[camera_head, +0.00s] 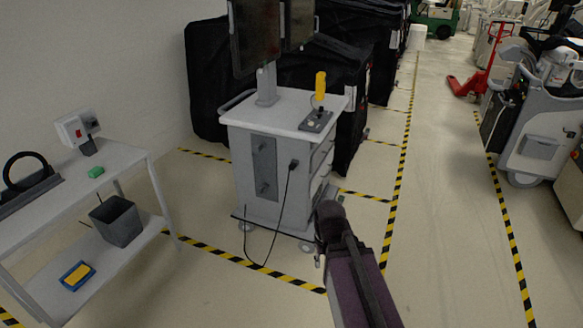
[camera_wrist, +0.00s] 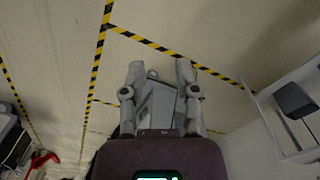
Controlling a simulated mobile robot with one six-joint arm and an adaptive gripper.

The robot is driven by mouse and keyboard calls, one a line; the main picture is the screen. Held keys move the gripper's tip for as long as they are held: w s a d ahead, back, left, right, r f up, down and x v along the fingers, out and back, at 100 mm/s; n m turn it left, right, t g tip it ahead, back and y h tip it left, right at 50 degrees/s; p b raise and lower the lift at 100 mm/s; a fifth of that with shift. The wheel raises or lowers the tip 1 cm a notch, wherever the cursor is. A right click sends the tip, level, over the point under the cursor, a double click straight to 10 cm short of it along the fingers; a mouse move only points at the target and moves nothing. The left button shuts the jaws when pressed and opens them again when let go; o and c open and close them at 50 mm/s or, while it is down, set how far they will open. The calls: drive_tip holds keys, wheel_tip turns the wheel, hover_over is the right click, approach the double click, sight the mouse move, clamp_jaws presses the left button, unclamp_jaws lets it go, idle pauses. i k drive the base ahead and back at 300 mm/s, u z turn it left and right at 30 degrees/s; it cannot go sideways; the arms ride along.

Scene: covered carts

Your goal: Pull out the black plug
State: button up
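The black plug (camera_head: 293,163) sits in the side panel of the grey wheeled cart (camera_head: 226,190). Its black cable (camera_head: 279,222) hangs from it down to the floor beside the cart. My dark arm reaches up from the lower right in the head view, and its end is in front of the cart's lower right, below and right of the plug. In the wrist view, my gripper (camera_wrist: 158,66) is open, with its two fingers well apart and nothing held. Part of the grey cart shows beyond and between the fingers. I cannot make out the plug in the wrist view.
The cart carries monitors (camera_head: 256,35) and a yellow handheld device (camera_head: 320,86). A white table (camera_head: 125,158) with a dark bin (camera_head: 117,220) stands at left. Black covered carts (camera_head: 345,75) stand behind. The striped floor right of my arm is clear up to another machine (camera_head: 540,125).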

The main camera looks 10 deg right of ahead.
sight(290, 166)
drive_tip(key=k, duration=1.35)
drive_tip(key=u, duration=0.7)
drive_tip(key=i, duration=2.05)
drive_tip(key=z, duration=0.75)
drive_tip(key=i, duration=0.4)
drive_tip(key=z, duration=0.25)
